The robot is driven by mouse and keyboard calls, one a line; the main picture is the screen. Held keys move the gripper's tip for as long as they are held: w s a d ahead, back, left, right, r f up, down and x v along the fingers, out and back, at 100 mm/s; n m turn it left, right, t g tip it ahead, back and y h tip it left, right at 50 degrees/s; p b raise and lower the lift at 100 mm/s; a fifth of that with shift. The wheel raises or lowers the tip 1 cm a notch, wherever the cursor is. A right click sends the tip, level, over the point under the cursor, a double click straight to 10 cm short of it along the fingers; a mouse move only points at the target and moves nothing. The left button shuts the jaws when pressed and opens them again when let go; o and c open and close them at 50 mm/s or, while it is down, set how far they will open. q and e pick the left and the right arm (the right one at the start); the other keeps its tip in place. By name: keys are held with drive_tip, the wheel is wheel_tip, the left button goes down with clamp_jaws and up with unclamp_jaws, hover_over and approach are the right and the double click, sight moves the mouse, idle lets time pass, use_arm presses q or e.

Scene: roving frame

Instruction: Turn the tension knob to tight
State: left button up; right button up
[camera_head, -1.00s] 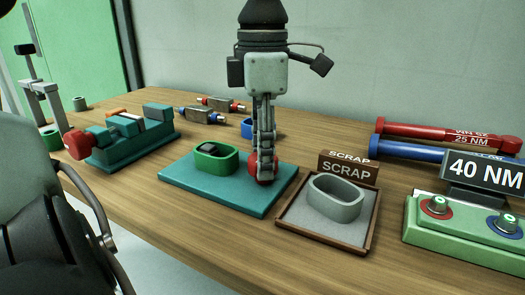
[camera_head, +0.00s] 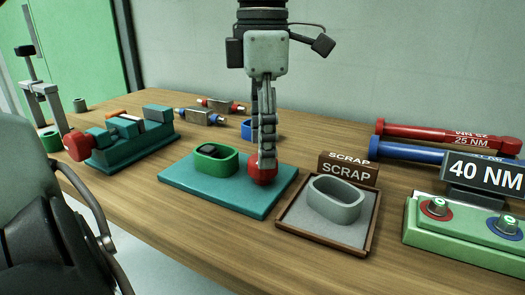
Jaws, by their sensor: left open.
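A round red knob (camera_head: 262,174) stands on the right part of a teal base plate (camera_head: 232,198); no marking for tight is readable on it. A green oval cup (camera_head: 226,165) with a dark piece inside (camera_head: 210,151) sits on the same plate, left of the knob. My left gripper (camera_head: 267,160) points straight down with its fingertips at the top of the red knob, partly covering it. The fingers show nearly edge-on, so the gap and any touching are hard to see. My right gripper is not in view.
A scrap tray (camera_head: 292,231) holding a grey oval ring (camera_head: 337,198) stands close on the right. A green panel with knobs (camera_head: 455,245) and a 40 NM sign (camera_head: 485,172) is farther right. A teal vise (camera_head: 130,150) with a red knob (camera_head: 77,146) is at left.

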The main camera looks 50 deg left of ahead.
use_arm(q)
wheel_tip(320, 180, up, 10)
drive_tip(key=shift+f, duration=0.25)
drive_tip(key=shift+f, duration=0.1)
idle(0.5)
